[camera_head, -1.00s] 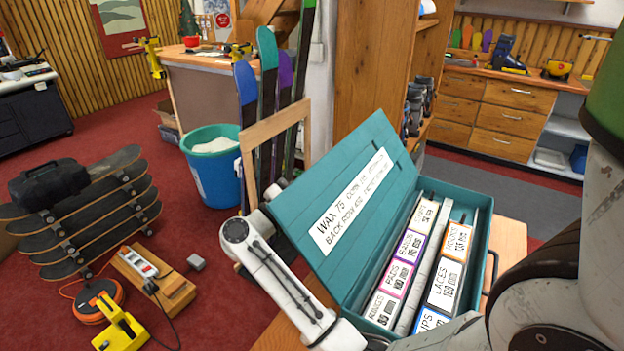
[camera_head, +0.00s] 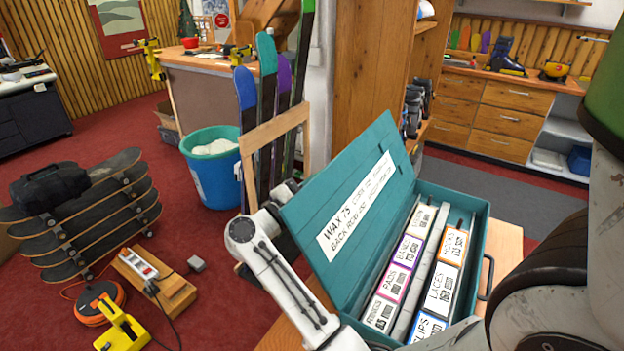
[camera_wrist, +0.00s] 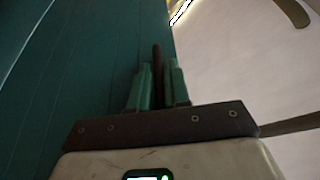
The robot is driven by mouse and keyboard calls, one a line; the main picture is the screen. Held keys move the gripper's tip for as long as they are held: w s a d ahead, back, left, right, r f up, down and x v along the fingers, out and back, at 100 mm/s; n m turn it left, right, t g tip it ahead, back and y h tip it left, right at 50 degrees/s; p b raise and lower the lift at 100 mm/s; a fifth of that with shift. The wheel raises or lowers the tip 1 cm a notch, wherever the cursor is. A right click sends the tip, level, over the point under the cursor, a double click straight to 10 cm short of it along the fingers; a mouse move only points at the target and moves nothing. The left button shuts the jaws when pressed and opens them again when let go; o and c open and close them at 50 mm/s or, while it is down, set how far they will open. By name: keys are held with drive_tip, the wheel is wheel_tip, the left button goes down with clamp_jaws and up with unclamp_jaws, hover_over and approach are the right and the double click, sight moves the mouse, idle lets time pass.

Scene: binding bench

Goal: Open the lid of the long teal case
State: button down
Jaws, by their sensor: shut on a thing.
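The long teal case (camera_head: 477,215) lies on a wooden bench with its lid (camera_head: 345,255) raised, leaning up and left from the case's left side. A white label (camera_head: 356,207) with hand lettering is on the lid. Inside the case are several labelled boxes in two rows with a grey divider between. In the wrist view my gripper (camera_wrist: 157,82) has its two greenish fingers on either side of a thin dark bar, close beside a teal surface (camera_wrist: 70,75). In the head view my gripper is hidden; my white forearm shows left of and below the lid.
The bench top (camera_head: 508,245) shows right of the case. A blue bin (camera_head: 215,175), upright skis (camera_head: 247,120) in a wooden rack and a wooden shelf (camera_head: 365,75) stand behind. Stacked skateboards (camera_head: 95,220) and an orange cable reel (camera_head: 98,303) are on the red floor at left.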

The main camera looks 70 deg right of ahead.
sight(302, 204)
drive_tip(key=s+r+m+p, duration=0.1)
drive_tip(key=s, duration=0.1)
drive_tip(key=s+a+r+m+y+p, duration=0.1)
drive_tip(key=s+r+m+p, duration=0.1)
drive_tip(key=s+m, duration=0.1)
drive_tip(key=shift+s+a+r+y, duration=0.2)
drive_tip(key=shift+s+r+y, duration=0.1)
drive_tip(key=shift+r, duration=0.05)
drive_tip(key=shift+s+m+g, duration=0.3)
drive_tip(key=shift+s, duration=0.05)
drive_tip(key=c, duration=1.4)
unclamp_jaws()
drive_tip(key=shift+c, duration=0.2)
drive_tip(key=shift+w+a, duration=0.1)
drive_tip(key=b+v, duration=0.2)
drive_tip(key=v, duration=0.8)
drive_tip(key=shift+w+a+b, duration=0.2)
drive_tip(key=shift+a+b, duration=0.1)
